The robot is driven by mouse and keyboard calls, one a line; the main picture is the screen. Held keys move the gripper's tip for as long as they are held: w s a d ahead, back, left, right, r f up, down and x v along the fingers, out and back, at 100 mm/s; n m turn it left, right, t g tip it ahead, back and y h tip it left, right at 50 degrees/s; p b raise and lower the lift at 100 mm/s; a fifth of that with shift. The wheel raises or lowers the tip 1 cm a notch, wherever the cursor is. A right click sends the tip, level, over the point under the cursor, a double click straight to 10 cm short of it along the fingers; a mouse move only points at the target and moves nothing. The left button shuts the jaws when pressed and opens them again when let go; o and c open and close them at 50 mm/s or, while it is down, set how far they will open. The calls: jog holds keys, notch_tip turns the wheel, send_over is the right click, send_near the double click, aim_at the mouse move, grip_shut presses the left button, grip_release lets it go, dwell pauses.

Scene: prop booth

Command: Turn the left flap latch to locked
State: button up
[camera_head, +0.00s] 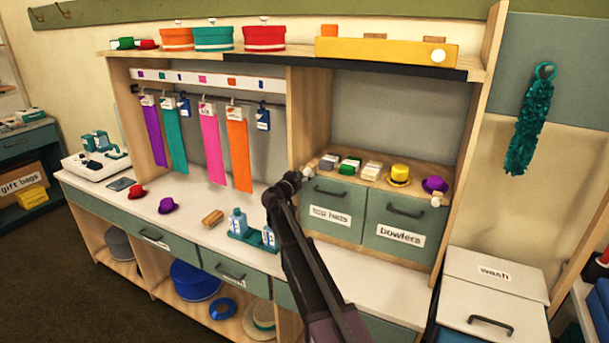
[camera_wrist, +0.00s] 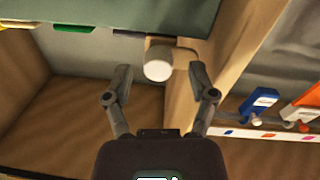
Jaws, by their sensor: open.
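The left flap (camera_head: 333,205) is green, has a dark handle and the label "top hats", and looks closed. Its latch (camera_head: 309,172), a small pale knob, is at its upper left corner beside the wooden divider. In the wrist view the latch shows as a round white knob (camera_wrist: 158,66) on a wooden piece at the flap's edge. My gripper (camera_head: 293,181) is just left of the latch in the head view. In the wrist view its open fingers (camera_wrist: 160,72) stand on both sides of the knob, with gaps; I cannot tell the depth between them.
The right flap (camera_head: 407,228), labelled "bowlers", has its own latch (camera_head: 436,200). Hats and small boxes (camera_head: 350,165) sit on the shelf above the flaps. A teal tray (camera_head: 252,240) with bottles stands on the counter near my arm. Coloured ties (camera_head: 209,150) hang at left.

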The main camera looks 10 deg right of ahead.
jog(key=shift+w+d, duration=0.35)
jog(key=shift+w, duration=0.1)
grip_shut()
